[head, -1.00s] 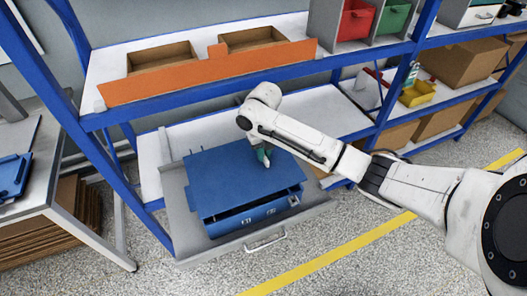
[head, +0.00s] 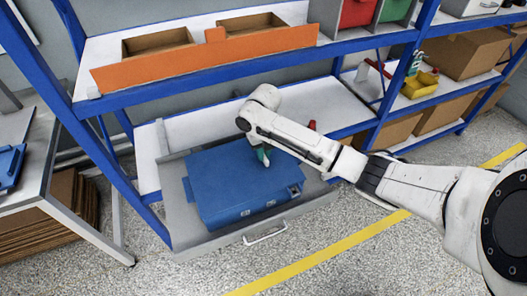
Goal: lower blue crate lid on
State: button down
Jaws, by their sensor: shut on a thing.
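The blue crate (head: 243,214) sits in the grey pulled-out drawer tray of the shelf rack. Its blue lid (head: 222,169) lies over the crate's top, nearly level, and I see no clear gap along the front edge. My gripper (head: 264,160) points down at the far right part of the lid and is shut on it. The exact grip spot is too small to make out. My arm covers the lid's back right corner.
The grey tray (head: 190,236) has a handle (head: 265,234) at its front. A blue rack post (head: 108,150) stands left. A red object (head: 312,125) shows behind my arm.

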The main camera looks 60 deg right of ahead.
jog(key=c, duration=1.1)
grip_release()
notch_tip(320, 180, up, 11)
jog(key=shift+f, duration=0.1)
